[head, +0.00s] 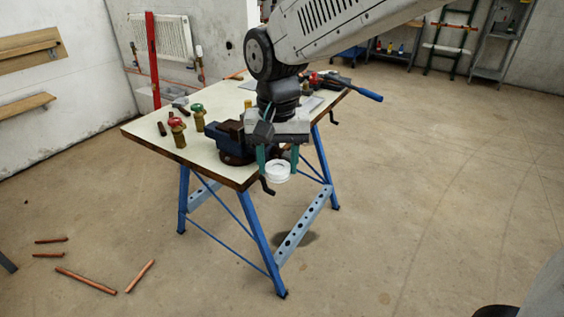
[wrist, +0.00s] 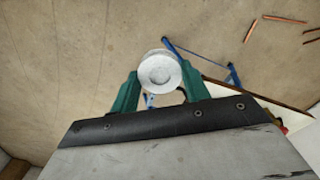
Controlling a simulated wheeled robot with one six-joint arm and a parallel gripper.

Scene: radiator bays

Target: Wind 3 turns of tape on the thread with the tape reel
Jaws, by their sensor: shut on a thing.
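A white tape reel (head: 278,171) is held between the green fingers of my gripper (head: 278,160). It hangs in the air just off the front right edge of the workbench, near the dark blue vise (head: 232,145). In the wrist view the round reel (wrist: 160,72) sits between the two fingertips of my gripper (wrist: 160,82). My gripper is shut on it. I cannot make out the thread; my gripper and wrist cover part of the vise area.
The workbench (head: 150,133) has blue legs. A red-handled valve (head: 178,131) and a green-handled valve (head: 199,118) stand on its left part. Tools lie at the back right. Several copper pipes (head: 85,280) lie on the floor at left. Floor to the right is clear.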

